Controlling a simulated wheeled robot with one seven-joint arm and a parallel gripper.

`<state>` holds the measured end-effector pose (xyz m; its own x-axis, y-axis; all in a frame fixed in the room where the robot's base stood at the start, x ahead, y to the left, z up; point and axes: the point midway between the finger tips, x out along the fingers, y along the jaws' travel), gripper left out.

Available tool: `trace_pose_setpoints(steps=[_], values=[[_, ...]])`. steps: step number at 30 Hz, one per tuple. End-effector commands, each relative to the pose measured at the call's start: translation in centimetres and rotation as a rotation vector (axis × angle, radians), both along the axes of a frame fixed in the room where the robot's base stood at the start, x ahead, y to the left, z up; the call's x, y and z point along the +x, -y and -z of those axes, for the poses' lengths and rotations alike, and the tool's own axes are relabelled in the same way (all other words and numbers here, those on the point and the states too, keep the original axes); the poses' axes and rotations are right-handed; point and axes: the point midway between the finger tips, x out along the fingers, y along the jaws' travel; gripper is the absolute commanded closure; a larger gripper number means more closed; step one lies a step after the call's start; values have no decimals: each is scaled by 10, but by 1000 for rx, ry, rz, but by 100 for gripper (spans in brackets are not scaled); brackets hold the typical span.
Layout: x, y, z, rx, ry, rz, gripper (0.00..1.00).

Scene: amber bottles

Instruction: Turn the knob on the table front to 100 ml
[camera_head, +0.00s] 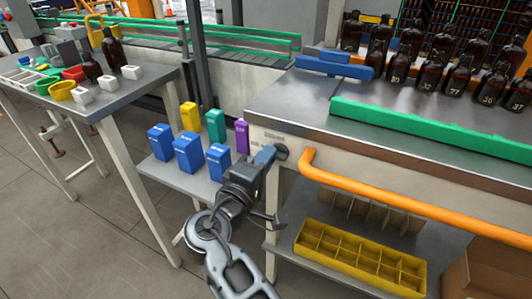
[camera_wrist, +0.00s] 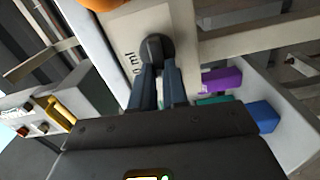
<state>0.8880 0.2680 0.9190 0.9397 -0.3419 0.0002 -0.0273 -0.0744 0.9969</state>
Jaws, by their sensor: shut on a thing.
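The dark round knob (camera_head: 281,152) sits on the pale front panel at the left corner of the right-hand table (camera_head: 258,137). In the wrist view the knob (camera_wrist: 157,47) is between the fingertips. My gripper (camera_head: 272,153) reaches it from the front left and is shut on it; it also shows in the wrist view (camera_wrist: 158,70). Part of a printed label ending in "ml" (camera_wrist: 127,62) shows beside the knob. The rest of the label and the knob's pointer are hidden, so I cannot tell the setting.
An orange rail (camera_head: 400,190) runs along the table front, right of the knob. Blue boxes (camera_head: 188,153) and a purple box (camera_head: 242,136) stand on a low shelf to the left. A yellow divided crate (camera_head: 360,262) lies below. Amber bottles (camera_head: 430,70) stand on top.

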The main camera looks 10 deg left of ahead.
Motion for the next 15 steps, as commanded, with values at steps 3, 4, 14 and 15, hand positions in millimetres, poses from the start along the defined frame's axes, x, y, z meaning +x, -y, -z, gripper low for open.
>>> trace_pose_setpoints(steps=[3, 4, 14, 15], values=[[0, -1, 0, -42, -15, -2, 100], [0, -1, 0, -52, -19, -3, 100], [0, -2, 2, -91, -33, -4, 100], [0, -2, 2, -91, -33, -4, 100]])
